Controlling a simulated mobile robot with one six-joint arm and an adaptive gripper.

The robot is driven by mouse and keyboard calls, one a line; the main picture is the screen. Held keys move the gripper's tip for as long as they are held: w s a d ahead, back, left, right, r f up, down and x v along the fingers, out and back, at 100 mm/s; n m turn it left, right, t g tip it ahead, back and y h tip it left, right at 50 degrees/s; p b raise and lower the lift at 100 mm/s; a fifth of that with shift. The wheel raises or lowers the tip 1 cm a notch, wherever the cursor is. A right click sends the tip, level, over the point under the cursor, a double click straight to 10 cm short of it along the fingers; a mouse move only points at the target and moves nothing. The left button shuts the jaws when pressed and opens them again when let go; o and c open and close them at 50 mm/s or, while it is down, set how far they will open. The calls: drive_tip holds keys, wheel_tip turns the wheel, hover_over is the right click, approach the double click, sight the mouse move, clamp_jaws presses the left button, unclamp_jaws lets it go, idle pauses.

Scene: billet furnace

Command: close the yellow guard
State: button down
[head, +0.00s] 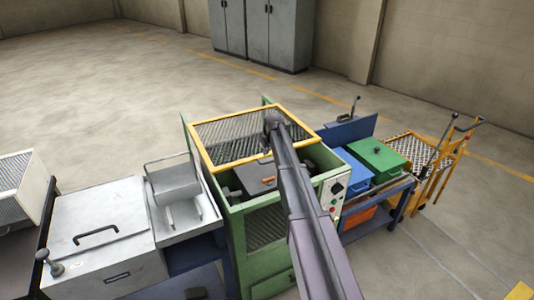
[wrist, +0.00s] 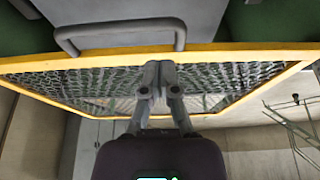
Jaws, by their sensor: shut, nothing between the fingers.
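The yellow guard (head: 204,147) is a yellow-framed mesh panel on top of the green machine (head: 236,226). Its near bar stands above the machine's opening, and the dark inside with an orange-handled part (head: 268,180) shows below it, so the guard is not down over the opening. My arm crosses the guard's right part and hides some of it; its end is over the mesh in the head view, where the fingertips cannot be made out. In the wrist view my gripper (wrist: 158,72) is shut and empty, its fingertips in front of the mesh, close to the yellow bar (wrist: 230,53); contact is unclear.
Left of the machine stand a grey metal tray (head: 187,226) and a grey lidded box (head: 100,245). To the right are a control panel (head: 334,193), a blue bin (head: 352,170), a green bin (head: 377,158) and a yellow trolley (head: 440,170).

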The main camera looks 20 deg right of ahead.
drive_tip(key=shift+b+x, duration=2)
drive_tip(key=shift+x, duration=0.4)
drive_tip(key=shift+s, duration=0.1)
drive_tip(key=s+d, duration=0.2)
drive_tip(key=s, duration=0.9)
drive_tip(key=s+d, duration=0.2)
drive_tip(key=s, duration=1)
drive_tip(key=shift+d, duration=0.4)
drive_tip(key=shift+s+r, duration=0.1)
drive_tip(key=shift+r, duration=0.05)
drive_tip(key=p+v, duration=0.9)
drive_tip(key=shift+r, duration=0.35)
drive_tip(key=shift+s, duration=0.2)
